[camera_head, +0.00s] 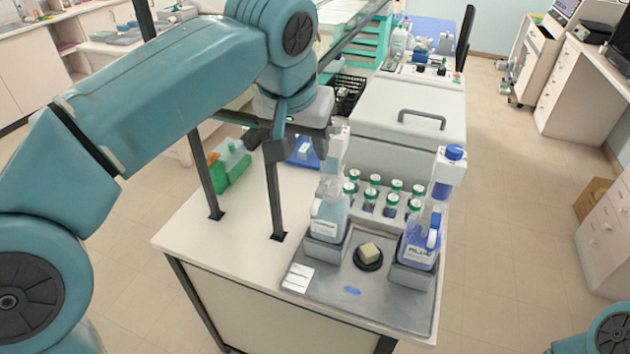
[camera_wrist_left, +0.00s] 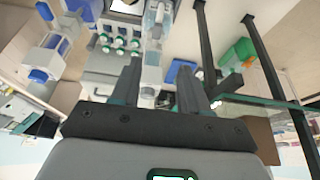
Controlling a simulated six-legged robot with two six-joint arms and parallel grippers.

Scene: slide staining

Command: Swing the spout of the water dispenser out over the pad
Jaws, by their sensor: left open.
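Two dispenser bottles stand in holders on a grey tray (camera_head: 335,287). The left one (camera_head: 329,220) is pale and clear with a white head (camera_head: 338,148); the right one (camera_head: 421,240) is blue with a blue cap. I cannot read their labels surely. My left gripper (camera_head: 283,142) is open, up and left of the pale dispenser's head. In the left wrist view the pale dispenser (camera_wrist_left: 152,58) appears between my open fingers (camera_wrist_left: 160,90), apparently ungripped. My right gripper is out of view.
Several green-capped vials (camera_head: 390,198) stand behind the pad. Dark shelf posts (camera_head: 273,200) rise left of the tray, near my left gripper. A green box (camera_head: 231,165) and a blue item (camera_head: 303,152) lie on the counter behind. The counter's front left is clear.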

